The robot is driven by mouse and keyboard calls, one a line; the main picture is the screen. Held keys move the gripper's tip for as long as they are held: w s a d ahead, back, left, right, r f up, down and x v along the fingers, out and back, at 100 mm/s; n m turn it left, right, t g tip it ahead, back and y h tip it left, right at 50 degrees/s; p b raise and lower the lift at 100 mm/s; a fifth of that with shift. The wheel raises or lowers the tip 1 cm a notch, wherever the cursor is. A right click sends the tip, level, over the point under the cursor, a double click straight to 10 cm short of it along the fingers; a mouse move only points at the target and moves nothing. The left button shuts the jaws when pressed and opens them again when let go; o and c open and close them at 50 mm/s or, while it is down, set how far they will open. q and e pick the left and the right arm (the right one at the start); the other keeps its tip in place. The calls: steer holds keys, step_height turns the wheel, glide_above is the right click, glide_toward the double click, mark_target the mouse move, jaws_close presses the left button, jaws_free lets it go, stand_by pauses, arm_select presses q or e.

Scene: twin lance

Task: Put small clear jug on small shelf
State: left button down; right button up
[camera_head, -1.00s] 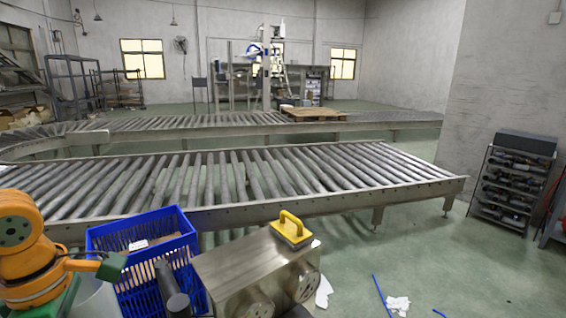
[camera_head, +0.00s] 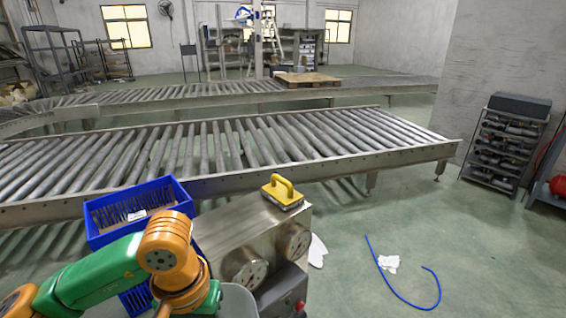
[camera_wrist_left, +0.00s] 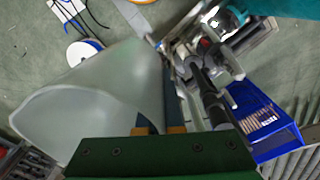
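A clear, greyish jug (camera_wrist_left: 95,100) fills the left of the left wrist view, tilted in that picture. My left gripper (camera_wrist_left: 165,110) has its fingers at the jug's edge. One finger shows dimly through the jug's wall, so the gripper appears shut on it. In the head view only a pale part of the jug (camera_head: 239,302) shows at the bottom edge, beside my orange and green left arm. A small dark shelf rack (camera_head: 507,140) with several rows of items stands on the floor at the right. My right gripper is not in view.
A metal box (camera_head: 235,228) with a yellow-handled tool (camera_head: 283,192) on top stands just ahead. A blue crate (camera_head: 118,205) is left of it. A roller conveyor (camera_head: 330,172) crosses behind. A blue hose (camera_head: 400,298) and white cloth (camera_head: 389,263) lie on otherwise open floor at right.

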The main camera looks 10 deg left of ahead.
arm_select(q)
steer(key=shift+w+d+r+m, duration=0.1)
steer(key=shift+d+r+m, duration=0.15)
steer(key=shift+d+m, duration=0.5)
steer(key=shift+a, duration=0.15)
